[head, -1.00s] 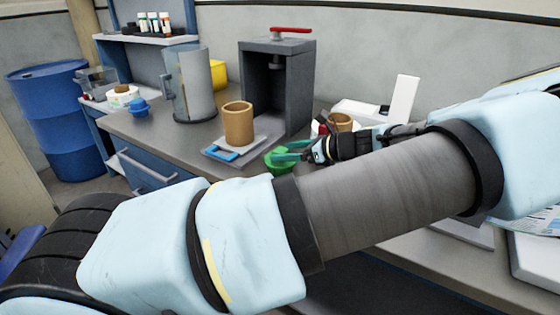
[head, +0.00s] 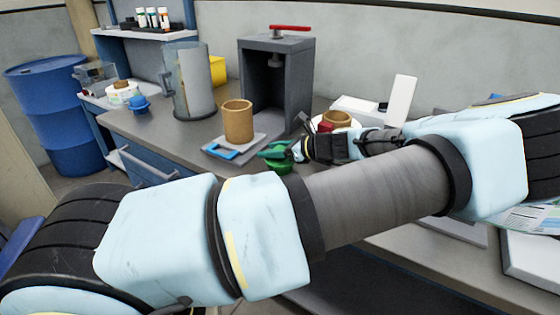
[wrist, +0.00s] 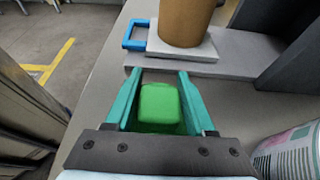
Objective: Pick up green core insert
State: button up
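The green core insert (wrist: 160,105) stands on the grey bench top near its front edge. In the wrist view it lies between the two teal fingers of my gripper (wrist: 158,90), which are apart on either side of it, with narrow gaps visible. In the head view my gripper (head: 277,151) reaches in from the right over the insert (head: 283,166), and the fingers and arm hide part of it.
A brown cardboard core (head: 238,122) stands on a grey plate with a blue handle (head: 221,152), just beyond the insert. A dark grey press (head: 277,85) with a red lever stands behind. A printed cylinder (wrist: 288,152) is close at the right of my gripper.

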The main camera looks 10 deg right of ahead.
jog(key=shift+f, duration=0.1)
grip_shut()
dwell(0.3)
